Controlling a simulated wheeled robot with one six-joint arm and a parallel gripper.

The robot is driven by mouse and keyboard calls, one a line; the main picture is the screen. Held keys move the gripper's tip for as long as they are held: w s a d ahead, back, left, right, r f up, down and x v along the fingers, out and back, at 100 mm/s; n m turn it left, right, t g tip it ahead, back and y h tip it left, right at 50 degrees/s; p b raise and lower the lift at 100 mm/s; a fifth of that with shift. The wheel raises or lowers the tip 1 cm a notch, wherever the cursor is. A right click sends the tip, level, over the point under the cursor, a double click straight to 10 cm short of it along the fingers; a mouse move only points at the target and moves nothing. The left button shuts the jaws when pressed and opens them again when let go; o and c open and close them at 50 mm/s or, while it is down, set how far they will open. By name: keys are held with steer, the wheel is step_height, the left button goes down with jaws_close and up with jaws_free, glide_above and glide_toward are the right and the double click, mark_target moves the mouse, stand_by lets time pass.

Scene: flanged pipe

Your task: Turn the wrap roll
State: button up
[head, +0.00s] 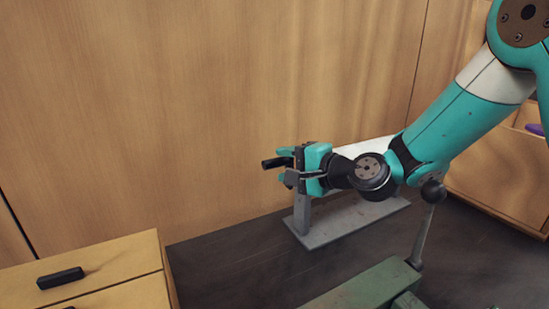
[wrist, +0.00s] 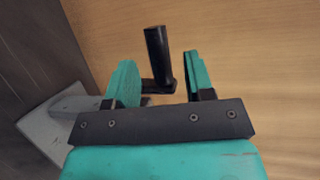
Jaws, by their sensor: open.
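The wrap roll (head: 372,149) looks like a pale white cylinder, mostly hidden behind my arm in the head view. It sits on a grey stand (head: 368,217), whose foot also shows in the wrist view (wrist: 45,122). A black crank handle (head: 272,163) sticks out at the left end of the stand. My gripper (head: 286,166) is at the crank. In the wrist view my open fingers (wrist: 160,72) are on either side of the black handle (wrist: 156,50), with gaps visible. Whether either finger touches it I cannot tell.
A wooden wall (head: 190,100) stands close behind. A yellow wooden cabinet (head: 110,262) with a black handle is at lower left. A green metal piece (head: 365,288) with a ball-topped lever (head: 428,220) stands in front. Dark floor (head: 235,262) is clear between cabinet and stand.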

mark_target(281, 162)
steer(key=shift+p+x, duration=0.35)
steer(key=shift+x, duration=1.35)
jaws_close()
steer(key=shift+w+r+p, duration=0.1)
steer(key=shift+p, duration=0.35)
